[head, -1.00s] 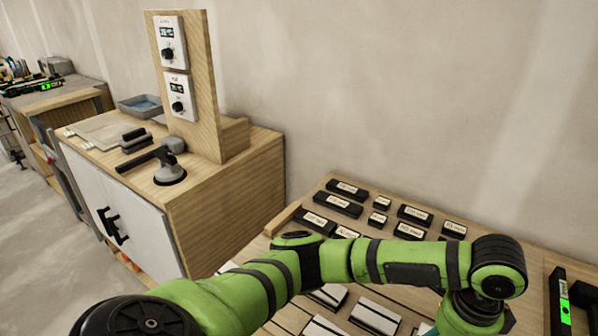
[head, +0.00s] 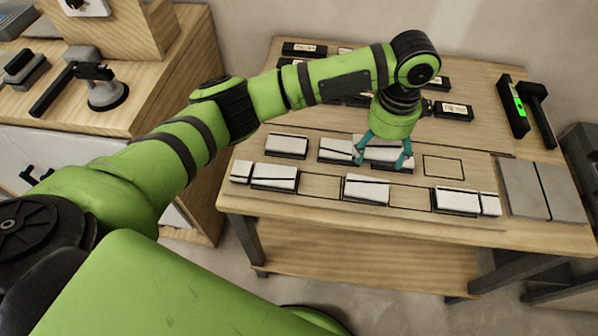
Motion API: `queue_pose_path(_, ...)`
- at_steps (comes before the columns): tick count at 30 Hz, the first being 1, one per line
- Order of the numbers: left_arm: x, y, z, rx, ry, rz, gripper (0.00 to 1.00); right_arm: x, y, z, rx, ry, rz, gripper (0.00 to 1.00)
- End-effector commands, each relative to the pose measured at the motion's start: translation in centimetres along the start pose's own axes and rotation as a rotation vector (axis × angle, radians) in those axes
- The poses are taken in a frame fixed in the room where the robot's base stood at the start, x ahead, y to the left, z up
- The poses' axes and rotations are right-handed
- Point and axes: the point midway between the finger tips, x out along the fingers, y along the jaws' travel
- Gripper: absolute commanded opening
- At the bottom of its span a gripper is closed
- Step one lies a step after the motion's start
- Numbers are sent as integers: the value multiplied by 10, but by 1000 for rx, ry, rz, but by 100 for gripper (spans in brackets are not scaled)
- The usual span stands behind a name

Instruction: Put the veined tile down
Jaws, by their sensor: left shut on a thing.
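My left gripper (head: 384,155) reaches over the work table in the head view with its teal fingers pointing down. It is shut on a white tile with dark veining (head: 384,153), taken to be the veined tile. The fingers stand at the tile's left and right ends and hide parts of it. The tile is in the back row, just right of another white tile (head: 336,150). I cannot tell whether it touches the table (head: 330,283) or hangs slightly above. My right gripper is not in view.
An empty outlined rectangle (head: 443,167) lies right of the held tile. The front row holds several veined tiles, including one in the middle (head: 367,190), with bare gaps between them. Grey slabs (head: 542,190) and a level with a green display (head: 514,106) are at right.

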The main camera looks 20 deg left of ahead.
Motion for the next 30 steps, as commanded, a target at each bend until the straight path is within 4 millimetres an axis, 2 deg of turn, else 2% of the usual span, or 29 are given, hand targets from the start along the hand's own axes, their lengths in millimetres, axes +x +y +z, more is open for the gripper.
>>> queue_pose_path(4,11,5,21,-2,-3,2,41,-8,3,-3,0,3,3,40)
queue_pose_path(12,47,22,82,-4,-5,3,41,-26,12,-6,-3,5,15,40)
queue_pose_path(15,58,26,98,-3,-4,2,41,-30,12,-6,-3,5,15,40)
queue_pose_path(22,73,31,111,-1,-1,2,41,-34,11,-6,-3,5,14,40)
queue_pose_path(30,107,30,112,0,-3,0,41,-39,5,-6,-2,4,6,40)
